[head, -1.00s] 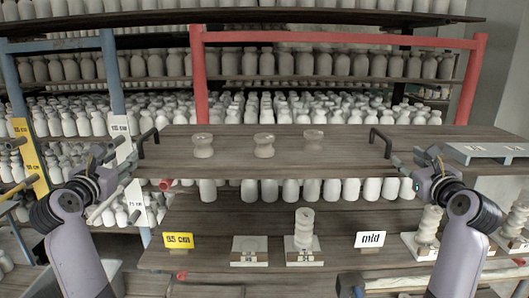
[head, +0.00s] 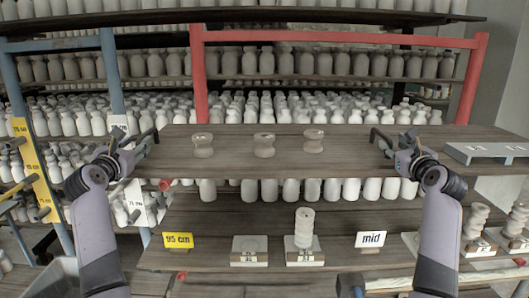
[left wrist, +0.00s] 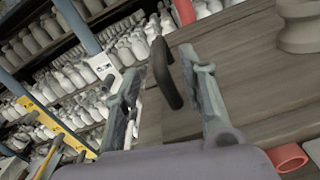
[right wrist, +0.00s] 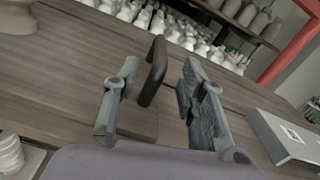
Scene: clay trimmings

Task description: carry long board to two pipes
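The long board (head: 235,165) is a wide brown plank lying level across the view, with a dark handle at each end. Three clay pieces (head: 264,145) with pinched waists stand on it. My left gripper (head: 135,145) is open at the left end; in the left wrist view its fingers (left wrist: 163,78) lie either side of the dark handle (left wrist: 166,72), apart from it. My right gripper (head: 390,143) is open at the right end; in the right wrist view the other handle (right wrist: 153,72) shows between its spread fingers (right wrist: 157,78). A red pipe end (head: 166,184) shows below the board's left front edge.
A lower shelf holds a yellow "95 cm" sign (head: 178,240), a white "mid" sign (head: 371,239) and stacked clay pieces (head: 305,227). A grey tray (head: 487,152) stands right of the board. A red frame (head: 200,85) and crowded bottle shelves are behind.

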